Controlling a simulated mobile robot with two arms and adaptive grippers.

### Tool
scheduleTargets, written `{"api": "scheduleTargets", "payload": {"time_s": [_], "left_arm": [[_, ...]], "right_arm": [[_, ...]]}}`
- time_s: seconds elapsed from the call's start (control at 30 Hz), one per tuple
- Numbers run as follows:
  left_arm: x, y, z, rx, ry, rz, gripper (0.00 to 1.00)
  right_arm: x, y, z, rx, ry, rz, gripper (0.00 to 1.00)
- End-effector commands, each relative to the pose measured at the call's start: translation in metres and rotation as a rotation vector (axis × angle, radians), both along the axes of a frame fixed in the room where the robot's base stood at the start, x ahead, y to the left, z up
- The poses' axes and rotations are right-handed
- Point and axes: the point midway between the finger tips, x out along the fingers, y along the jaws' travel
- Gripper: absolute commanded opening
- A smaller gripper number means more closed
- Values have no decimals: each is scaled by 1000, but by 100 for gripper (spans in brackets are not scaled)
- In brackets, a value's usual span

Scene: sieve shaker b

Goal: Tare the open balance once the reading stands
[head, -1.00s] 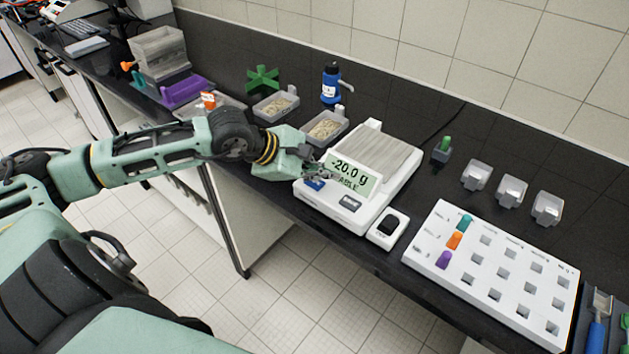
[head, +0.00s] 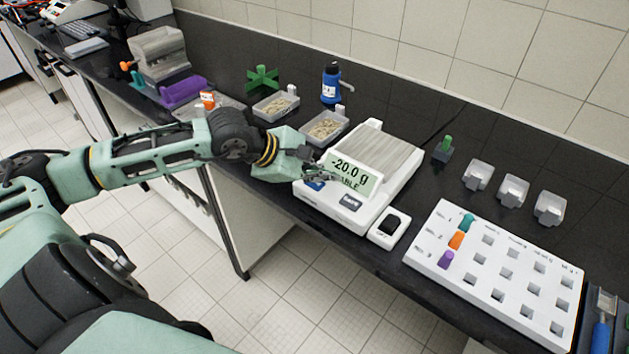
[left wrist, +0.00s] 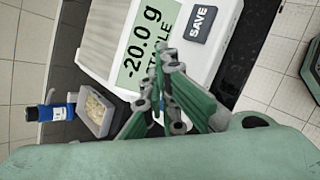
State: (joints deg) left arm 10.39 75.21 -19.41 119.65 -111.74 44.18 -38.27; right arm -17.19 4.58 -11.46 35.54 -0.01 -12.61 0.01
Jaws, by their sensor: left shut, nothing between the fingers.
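The open balance (head: 384,150) stands on the black bench with a bare, ridged grey pan. Its raised display (head: 351,174) reads -20.0 g with a partly covered word ending in "ABLE" under it. On the front are a blue button (head: 316,185) and a dark button (head: 350,203), labelled SAVE in the left wrist view (left wrist: 200,22). My left gripper (head: 318,172) is shut and empty, in front of the display's left side, close to the blue button. In the left wrist view its fingers (left wrist: 161,60) hide most of the blue button; contact cannot be told. My right gripper is not in view.
A small white device (head: 388,228) sits beside the balance. Right of it lies a white board (head: 495,270) with coloured plugs. Grey trays of pale grains (head: 325,127) and a blue bottle (head: 331,84) stand behind my left gripper.

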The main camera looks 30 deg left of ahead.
Motion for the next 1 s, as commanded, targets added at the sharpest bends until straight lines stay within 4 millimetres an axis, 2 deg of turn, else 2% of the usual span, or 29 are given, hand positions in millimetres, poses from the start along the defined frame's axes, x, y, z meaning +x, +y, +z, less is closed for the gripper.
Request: {"api": "scheduleTargets", "payload": {"time_s": [0.37,0.73,1.0], "left_arm": [[0,0,-1,0,2,0,0],[0,0,16,0,1,-1,0],[0,0,17,0,1,-1,0]], "right_arm": [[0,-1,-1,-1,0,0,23],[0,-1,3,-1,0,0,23],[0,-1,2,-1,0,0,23]]}}
